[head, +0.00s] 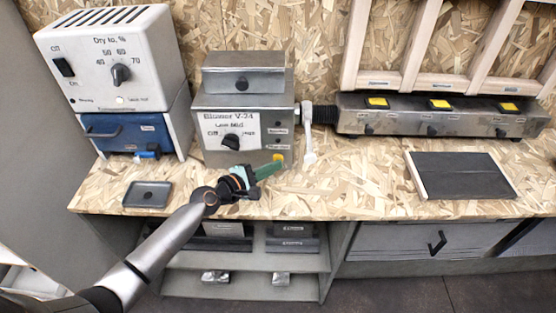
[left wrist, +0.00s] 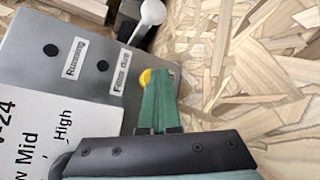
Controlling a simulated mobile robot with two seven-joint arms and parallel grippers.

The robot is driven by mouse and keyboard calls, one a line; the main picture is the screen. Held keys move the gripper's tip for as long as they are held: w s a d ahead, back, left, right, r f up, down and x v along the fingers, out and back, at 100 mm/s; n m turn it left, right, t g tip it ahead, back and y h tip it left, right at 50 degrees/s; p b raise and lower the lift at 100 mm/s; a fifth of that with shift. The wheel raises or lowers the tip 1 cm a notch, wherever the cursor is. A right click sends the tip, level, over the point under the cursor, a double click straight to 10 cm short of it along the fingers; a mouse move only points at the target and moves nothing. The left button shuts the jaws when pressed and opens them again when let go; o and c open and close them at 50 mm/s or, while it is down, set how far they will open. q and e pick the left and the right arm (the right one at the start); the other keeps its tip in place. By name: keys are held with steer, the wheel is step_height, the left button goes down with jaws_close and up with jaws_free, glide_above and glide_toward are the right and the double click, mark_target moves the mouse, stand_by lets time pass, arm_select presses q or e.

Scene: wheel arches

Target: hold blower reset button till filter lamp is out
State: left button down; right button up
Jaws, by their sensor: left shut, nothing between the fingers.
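The blower (head: 215,157) is a grey metal box marked Blower V-24, with a dial (head: 231,142) on its front. Its yellow button (head: 278,157) is low on the right of the front; it also shows in the left wrist view (left wrist: 145,78). The filter lamp (left wrist: 102,66), beside the "Filter due" label, looks dark, as does the lamp (left wrist: 50,50) by "Running". My left gripper (head: 280,165) is shut and empty. Its green fingertips, also in the left wrist view (left wrist: 161,72), overlap the button's edge. I cannot tell whether they press it. My right gripper is out of view.
A white lever (head: 308,145) hangs just right of the blower. A dryer (head: 115,65) on a blue unit (head: 105,135) stands left. A small dark tray (head: 147,194) lies in front. A metal bar with yellow switches (head: 440,118) and a dark mat (head: 460,176) are right.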

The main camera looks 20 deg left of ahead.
arm_select(q)
steer(key=shift+s+d+p, duration=0.2)
steer(key=shift+s+p, duration=0.2)
steer(key=shift+s, duration=0.4)
steer(key=s, duration=0.1)
steer(key=s+d+p, duration=0.1)
steer(key=s, duration=0.1)
steer(key=shift+s+p, duration=0.1)
steer(key=shift+p, duration=0.2)
steer(key=shift+s+d, duration=0.2)
steer(key=shift+s, duration=0.6)
